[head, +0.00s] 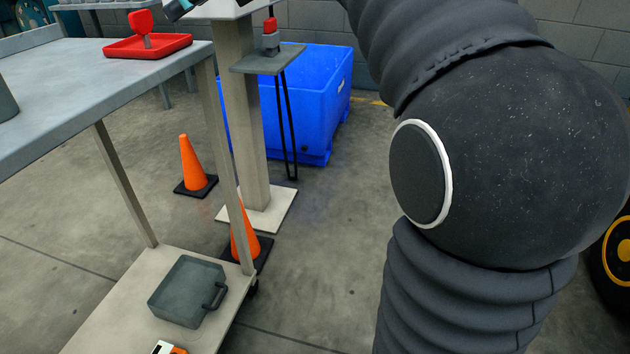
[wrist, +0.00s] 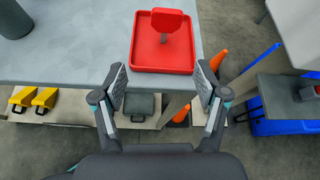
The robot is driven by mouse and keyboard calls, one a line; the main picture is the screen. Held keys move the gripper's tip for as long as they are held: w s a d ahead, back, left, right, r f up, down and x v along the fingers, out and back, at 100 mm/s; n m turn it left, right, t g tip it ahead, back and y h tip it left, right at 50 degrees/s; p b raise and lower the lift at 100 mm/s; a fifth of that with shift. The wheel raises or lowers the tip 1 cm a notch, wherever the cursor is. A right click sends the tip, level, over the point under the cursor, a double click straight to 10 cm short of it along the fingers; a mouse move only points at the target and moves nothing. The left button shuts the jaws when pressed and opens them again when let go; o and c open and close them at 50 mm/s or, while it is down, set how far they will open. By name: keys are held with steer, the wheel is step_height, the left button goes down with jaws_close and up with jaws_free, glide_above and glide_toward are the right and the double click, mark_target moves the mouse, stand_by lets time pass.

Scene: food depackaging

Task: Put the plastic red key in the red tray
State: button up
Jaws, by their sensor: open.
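The red tray (head: 118,50) sits on the grey table near its right corner; it also shows in the wrist view (wrist: 147,63). The plastic red key (head: 141,22) is in the tray, with its wide head up and its stem down towards the tray floor. In the wrist view the key (wrist: 168,20) shows inside the tray's rim. My gripper (wrist: 160,84) is open and empty, its fingers on either side of the view, apart from the key and the tray.
The grey table (head: 60,84) has a dark grey container (wrist: 14,19) at its left. A grey case (head: 187,290) lies on the lower shelf. Orange cones (head: 192,162) and a blue bin (head: 316,110) stand on the floor beyond. A small stand (head: 262,61) is right of the table.

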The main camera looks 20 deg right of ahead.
steer(key=s+d+f+n+g+h, duration=0.1)
steer(key=s+d+f+n+h, duration=0.2)
steer(key=s+f+n, duration=0.5)
steer(key=s+d+f+n+h, duration=0.3)
steer(key=s+f+n, duration=0.5)
steer(key=s+f, duration=0.3)
steer(key=s+d+f+n+g+h, duration=0.1)
steer(key=s+d+f+n+h, duration=0.2)
steer(key=s+f+n, duration=0.5)
step_height(320, 180, down, 6)
steer(key=s+d, duration=0.1)
steer(key=s, duration=0.1)
steer(key=shift+s+d+r+g+h, duration=0.2)
steer(key=shift+s+d+g+h, duration=0.1)
steer(key=shift+s+h, duration=0.1)
